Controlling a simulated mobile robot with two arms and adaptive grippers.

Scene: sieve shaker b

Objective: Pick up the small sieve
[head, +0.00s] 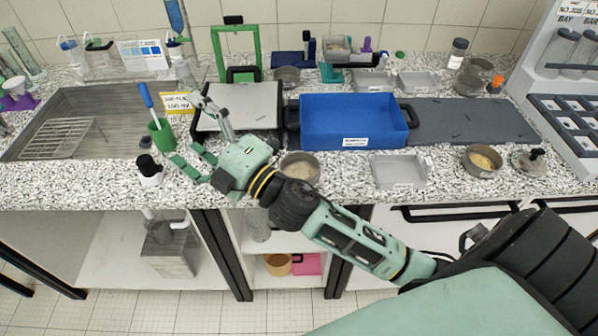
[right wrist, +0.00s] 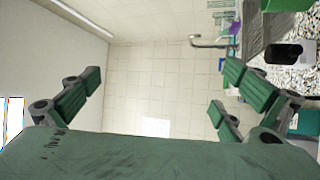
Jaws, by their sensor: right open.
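Several round metal sieves or pans show in the head view, and I cannot tell which is the small sieve. One round pan (head: 300,167) stands at the counter's front, partly behind my right arm. Another round pan (head: 482,160) with tan grains is at the front right. One more (head: 286,77) stands behind the white-topped device. My right gripper (head: 188,160) is open and empty, left of the front pan, near the green cup. In the right wrist view its spread fingers (right wrist: 150,100) have nothing between them. My left gripper is not in view.
A blue tray (head: 352,121) fills the middle of the counter. A green cup (head: 162,136) and a white-and-black bottle (head: 150,171) are close to my right gripper. A grey flat tray (head: 399,170) lies at the front. The sink (head: 60,105) is at the left.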

